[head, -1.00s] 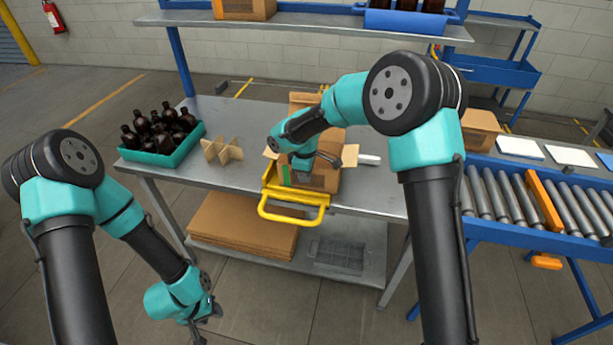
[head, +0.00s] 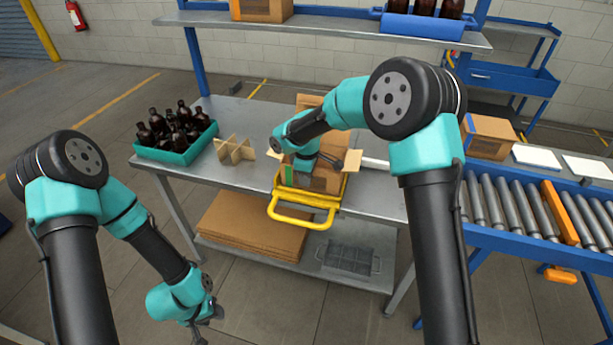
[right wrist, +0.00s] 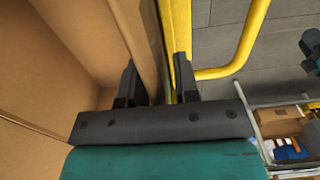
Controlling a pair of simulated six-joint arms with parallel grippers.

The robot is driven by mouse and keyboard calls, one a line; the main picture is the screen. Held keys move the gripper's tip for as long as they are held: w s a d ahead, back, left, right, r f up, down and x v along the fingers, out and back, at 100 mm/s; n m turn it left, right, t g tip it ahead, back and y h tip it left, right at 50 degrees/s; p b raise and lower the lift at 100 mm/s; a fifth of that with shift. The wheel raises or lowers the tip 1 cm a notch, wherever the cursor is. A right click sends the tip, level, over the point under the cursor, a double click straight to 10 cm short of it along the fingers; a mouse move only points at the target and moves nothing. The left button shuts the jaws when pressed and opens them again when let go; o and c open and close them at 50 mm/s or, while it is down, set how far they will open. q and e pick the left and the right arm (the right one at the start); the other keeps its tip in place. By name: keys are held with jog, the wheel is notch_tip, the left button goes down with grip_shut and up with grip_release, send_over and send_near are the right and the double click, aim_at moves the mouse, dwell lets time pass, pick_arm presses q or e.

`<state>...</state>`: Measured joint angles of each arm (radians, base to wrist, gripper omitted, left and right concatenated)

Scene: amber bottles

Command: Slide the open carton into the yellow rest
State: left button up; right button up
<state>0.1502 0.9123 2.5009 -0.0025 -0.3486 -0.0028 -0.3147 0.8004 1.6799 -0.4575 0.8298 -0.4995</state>
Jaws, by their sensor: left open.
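The open carton (head: 325,179) is a brown cardboard box with its flaps spread, standing at the front edge of the grey table. It sits within or over the yellow rest (head: 303,212), whose frame and handle show in front; how fully it is seated is hidden. My right gripper (head: 332,162) is at the carton's top. In the right wrist view, its fingers (right wrist: 156,82) straddle the carton wall (right wrist: 140,30), one inside and one outside, and appear shut on it. The yellow rest (right wrist: 236,55) lies just beyond the outer finger. My left gripper (head: 207,322) hangs open and empty, low at the front left.
A teal tray (head: 172,155) of amber bottles (head: 178,125) and a cardboard divider (head: 234,149) stand left of the carton. Flat cardboard (head: 250,225) and a grey basket (head: 348,257) lie on the lower shelf. A roller conveyor (head: 510,210) stands at the right.

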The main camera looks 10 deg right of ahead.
jog(key=shift+o, duration=0.3)
jog(key=shift+r, duration=0.15)
notch_tip(320, 180, up, 17)
dwell(0.5)
jog(key=shift+r, duration=0.1)
